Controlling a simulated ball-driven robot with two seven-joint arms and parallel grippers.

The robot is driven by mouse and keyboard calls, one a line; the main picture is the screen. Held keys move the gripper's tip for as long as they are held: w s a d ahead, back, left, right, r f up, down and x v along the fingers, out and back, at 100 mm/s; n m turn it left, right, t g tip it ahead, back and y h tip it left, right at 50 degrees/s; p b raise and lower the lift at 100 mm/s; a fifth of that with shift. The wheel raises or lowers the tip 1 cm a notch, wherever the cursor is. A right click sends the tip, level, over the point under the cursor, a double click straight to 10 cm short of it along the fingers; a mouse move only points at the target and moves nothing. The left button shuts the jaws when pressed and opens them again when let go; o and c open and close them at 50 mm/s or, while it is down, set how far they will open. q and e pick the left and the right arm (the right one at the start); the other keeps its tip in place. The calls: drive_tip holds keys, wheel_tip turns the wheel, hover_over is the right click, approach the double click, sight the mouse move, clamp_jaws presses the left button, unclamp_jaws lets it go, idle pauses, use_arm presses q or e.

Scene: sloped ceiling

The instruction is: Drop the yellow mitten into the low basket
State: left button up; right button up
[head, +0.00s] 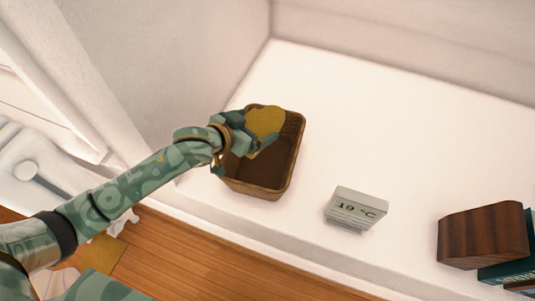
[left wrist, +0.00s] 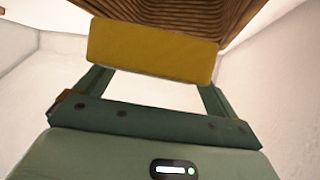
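The yellow mitten (head: 266,121) is at the tip of my left gripper (head: 252,138), over the back part of the low basket (head: 284,178). The basket is brown, woven and open at the top, and its visible floor is bare. In the left wrist view the mitten (left wrist: 150,50) spans the gap between the fingers (left wrist: 155,88) and hides their tips. The basket's ribbed side (left wrist: 180,14) shows just beyond it. My right gripper is in neither view.
The basket stands on a white surface (head: 380,110) near the wall corner. A small grey display (head: 356,208) reading about 19 °C stands to its right. A dark wooden block (head: 483,235) and books (head: 508,270) are at the far right. The white surface between is clear.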

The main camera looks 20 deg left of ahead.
use_arm(q)
drive_tip(key=shift+s+r, duration=0.15)
drive_tip(key=p+v, duration=0.2)
drive_tip(key=v, duration=0.1)
drive_tip(key=shift+a+r+p, duration=0.1)
drive_tip(key=shift+r+p, duration=0.25)
drive_tip(key=p+v, duration=0.6)
drive_tip(key=v, duration=0.6)
drive_tip(key=shift+s+p, duration=0.35)
drive_tip(key=shift+s, duration=0.05)
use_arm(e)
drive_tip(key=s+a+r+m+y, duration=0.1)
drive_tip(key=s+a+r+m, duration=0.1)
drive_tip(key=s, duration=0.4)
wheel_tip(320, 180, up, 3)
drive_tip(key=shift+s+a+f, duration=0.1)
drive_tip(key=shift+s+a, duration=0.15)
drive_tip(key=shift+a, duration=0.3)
use_arm(q)
drive_tip(key=shift+a+f, duration=0.15)
drive_tip(key=shift+f, duration=0.05)
